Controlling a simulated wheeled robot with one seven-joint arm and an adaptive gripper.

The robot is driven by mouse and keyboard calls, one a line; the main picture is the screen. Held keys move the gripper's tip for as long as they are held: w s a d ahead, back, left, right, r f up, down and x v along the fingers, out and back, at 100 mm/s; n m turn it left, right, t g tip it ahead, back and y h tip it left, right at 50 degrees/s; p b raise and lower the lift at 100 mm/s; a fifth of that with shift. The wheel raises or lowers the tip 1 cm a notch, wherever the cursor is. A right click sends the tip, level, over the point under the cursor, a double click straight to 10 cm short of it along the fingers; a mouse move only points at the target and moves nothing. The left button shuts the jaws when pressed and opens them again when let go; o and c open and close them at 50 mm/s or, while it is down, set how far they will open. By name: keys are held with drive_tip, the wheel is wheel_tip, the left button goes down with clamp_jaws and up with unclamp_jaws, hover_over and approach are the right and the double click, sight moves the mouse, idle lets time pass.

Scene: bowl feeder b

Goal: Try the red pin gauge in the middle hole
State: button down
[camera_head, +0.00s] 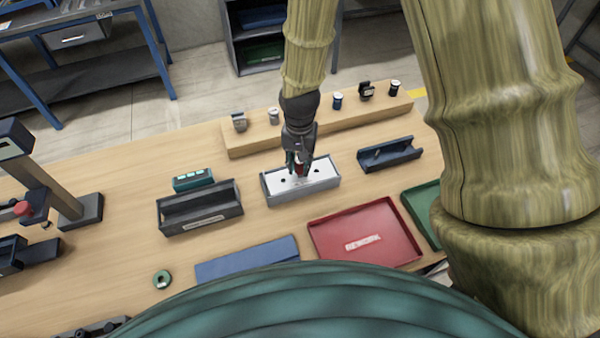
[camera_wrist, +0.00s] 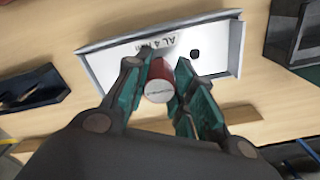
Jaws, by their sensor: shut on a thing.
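The red pin gauge (camera_wrist: 160,80) is a red cylinder with a pale, lettered end cap, pointing toward the wrist camera. My gripper (camera_head: 299,168) is shut on it, with a teal-padded finger on each side. The gauge block (camera_head: 325,183) is a grey block with a white top, directly under the gripper; it also shows in the wrist view (camera_wrist: 105,72). One dark hole shows beside the gripper in the wrist view. The middle of the block is hidden by the gripper and pin, so I cannot tell whether the pin's lower end is in a hole.
A long dark tray (camera_head: 172,221) and teal box (camera_head: 193,180) stand left of the block; a navy tray (camera_head: 402,158) stands right. In front are a red REWORK tray (camera_head: 340,252) and blue mat (camera_head: 245,261). Behind, a wooden ledge (camera_head: 250,147) carries several small gauges.

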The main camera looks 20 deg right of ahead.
drive_tip(key=shift+r+p, duration=1.7)
drive_tip(key=shift+r, duration=0.7)
